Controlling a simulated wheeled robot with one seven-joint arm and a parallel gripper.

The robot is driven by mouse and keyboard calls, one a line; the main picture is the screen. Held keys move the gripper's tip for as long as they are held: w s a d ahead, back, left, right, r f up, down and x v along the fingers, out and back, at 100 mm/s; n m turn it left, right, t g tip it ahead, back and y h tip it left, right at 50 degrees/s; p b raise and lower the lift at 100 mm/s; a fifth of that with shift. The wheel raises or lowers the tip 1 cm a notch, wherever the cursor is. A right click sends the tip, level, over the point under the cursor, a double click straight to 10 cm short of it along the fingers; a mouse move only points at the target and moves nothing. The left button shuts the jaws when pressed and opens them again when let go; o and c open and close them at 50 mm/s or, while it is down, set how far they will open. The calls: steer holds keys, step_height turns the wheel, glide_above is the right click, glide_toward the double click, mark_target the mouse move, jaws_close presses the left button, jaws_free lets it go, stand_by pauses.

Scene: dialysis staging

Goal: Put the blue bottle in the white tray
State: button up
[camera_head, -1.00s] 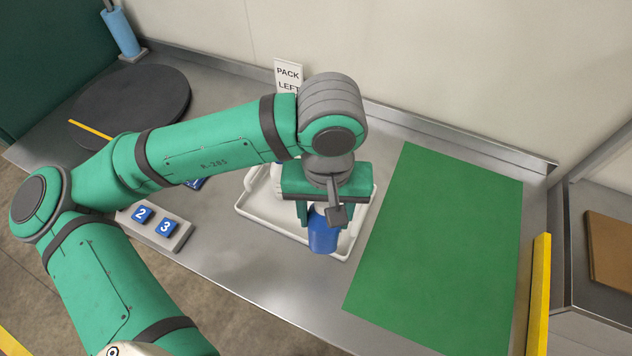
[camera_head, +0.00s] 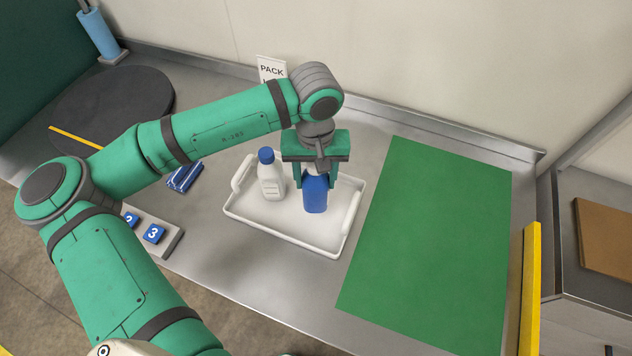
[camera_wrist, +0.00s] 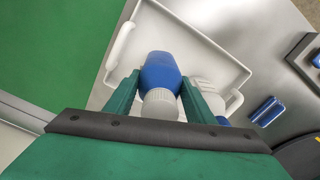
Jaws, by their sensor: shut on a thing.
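The blue bottle (camera_head: 315,197) has a pale cap and is upright between the fingers of my gripper (camera_head: 316,184), which is shut on it. The bottle is over the right half of the white tray (camera_head: 285,236); I cannot tell whether its base touches the tray floor. In the wrist view the blue bottle (camera_wrist: 160,72) shows between the green fingers, with the tray (camera_wrist: 222,48) behind it. A white bottle with a blue cap (camera_head: 270,180) stands in the left part of the tray.
A green mat (camera_head: 430,235) lies right of the tray. A block with numbered blue tiles (camera_head: 153,234), a blue object (camera_head: 185,177) and a dark round disc (camera_head: 112,103) are to the left. A PACK sign (camera_head: 271,70) stands behind; a yellow bar (camera_head: 530,280) edges the right.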

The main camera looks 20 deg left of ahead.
steer(key=shift+w+a+f, duration=0.1)
steer(key=shift+w+f, duration=0.3)
steer(key=shift+f, duration=0.05)
steer(key=f, duration=0.3)
steer(key=shift+w+a, duration=0.1)
steer(key=shift+w, duration=0.2)
steer(key=shift+f, duration=0.55)
steer(key=o, duration=1.5)
step_height(320, 180, up, 12)
steer(key=shift+r, duration=0.15)
